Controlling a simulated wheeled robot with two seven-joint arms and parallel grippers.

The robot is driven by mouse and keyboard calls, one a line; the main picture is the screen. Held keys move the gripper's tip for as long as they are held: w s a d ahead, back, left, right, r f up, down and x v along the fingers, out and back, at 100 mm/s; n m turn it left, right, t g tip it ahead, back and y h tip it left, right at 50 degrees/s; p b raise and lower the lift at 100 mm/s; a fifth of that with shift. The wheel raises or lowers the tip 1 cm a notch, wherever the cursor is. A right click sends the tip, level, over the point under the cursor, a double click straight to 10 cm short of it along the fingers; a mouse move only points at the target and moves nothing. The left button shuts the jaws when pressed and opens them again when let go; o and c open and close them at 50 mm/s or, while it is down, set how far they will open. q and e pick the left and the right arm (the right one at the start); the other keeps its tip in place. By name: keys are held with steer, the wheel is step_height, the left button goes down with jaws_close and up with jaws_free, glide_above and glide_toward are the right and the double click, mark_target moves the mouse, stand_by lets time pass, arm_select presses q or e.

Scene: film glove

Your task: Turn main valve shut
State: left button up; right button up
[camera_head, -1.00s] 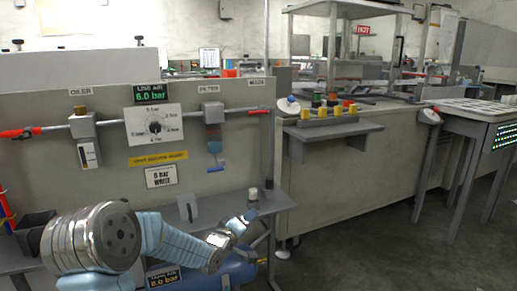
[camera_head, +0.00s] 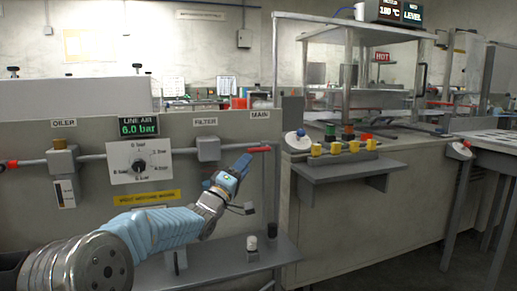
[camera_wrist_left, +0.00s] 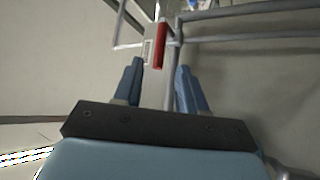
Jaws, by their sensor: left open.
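The main valve's red handle (camera_head: 259,149) sits at the right end of the air pipe, under the MAIN label (camera_head: 260,115). It lies roughly in line with the pipe. My left gripper (camera_head: 234,170) is open and empty, just left of and below the handle in the head view. In the left wrist view the red handle (camera_wrist_left: 160,44) shows beyond the tips of the two blue fingers of the gripper (camera_wrist_left: 160,68), roughly centred between them, not touching. The line air display (camera_head: 139,127) reads 6.0 bar. My right gripper is not in view.
The filter (camera_head: 208,149), the dial plate (camera_head: 140,163) and the oiler (camera_head: 62,165) sit along the pipe to the left. A shelf (camera_head: 345,168) with yellow-topped blocks juts out to the right. A low ledge (camera_head: 215,268) runs below my arm.

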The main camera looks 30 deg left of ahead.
mark_target(257, 150)
arm_select(q)
steer(key=p+x, duration=0.1)
steer(key=x, duration=0.7)
steer(key=shift+w+r+p, duration=0.1)
steer(key=shift+w+p, duration=0.1)
steer(key=shift+p, duration=0.2)
jaws_close()
